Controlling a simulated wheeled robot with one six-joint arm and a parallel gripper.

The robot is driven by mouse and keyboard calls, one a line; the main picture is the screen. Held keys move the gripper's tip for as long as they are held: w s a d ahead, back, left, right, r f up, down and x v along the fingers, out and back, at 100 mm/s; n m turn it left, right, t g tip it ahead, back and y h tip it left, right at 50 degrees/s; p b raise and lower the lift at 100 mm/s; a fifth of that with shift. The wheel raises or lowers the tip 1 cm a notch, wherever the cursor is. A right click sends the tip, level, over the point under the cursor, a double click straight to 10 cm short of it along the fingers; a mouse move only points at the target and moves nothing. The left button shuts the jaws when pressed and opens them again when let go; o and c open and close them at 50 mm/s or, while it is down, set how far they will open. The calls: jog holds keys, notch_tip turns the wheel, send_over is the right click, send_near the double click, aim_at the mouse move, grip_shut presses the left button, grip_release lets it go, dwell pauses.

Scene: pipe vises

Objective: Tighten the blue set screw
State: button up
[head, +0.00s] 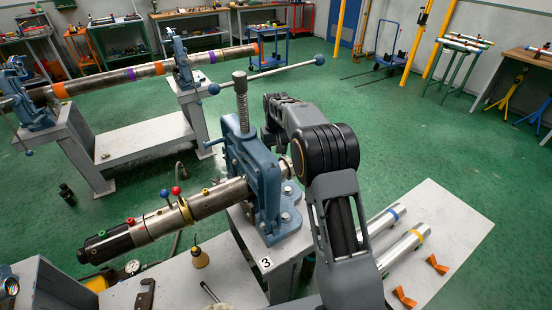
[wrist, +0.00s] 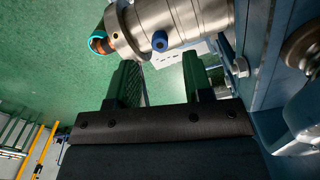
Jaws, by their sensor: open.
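The blue set screw (wrist: 160,41) is a small blue knob on the side of a silver metal cylinder (wrist: 178,20) in the wrist view. My gripper (wrist: 160,64) is open, with its two dark green fingers apart. The screw appears between and just beyond the fingertips, and no finger visibly touches it. A stepped collar and a teal-ringed orange end (wrist: 98,43) are at the cylinder's left. In the head view, the blue vise (head: 252,180) holds the pipe tool (head: 215,200); my arm hides the gripper, and I cannot make out the set screw there.
Blue vise metal stands close on the right in the wrist view. In the head view, silver pipes (head: 403,250) and orange blocks (head: 437,264) lie on the right bench top (head: 455,215). Another long pipe (head: 140,72) sits in vises behind. Green floor is open at right.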

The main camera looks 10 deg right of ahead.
jog(key=shift+r, duration=1.65)
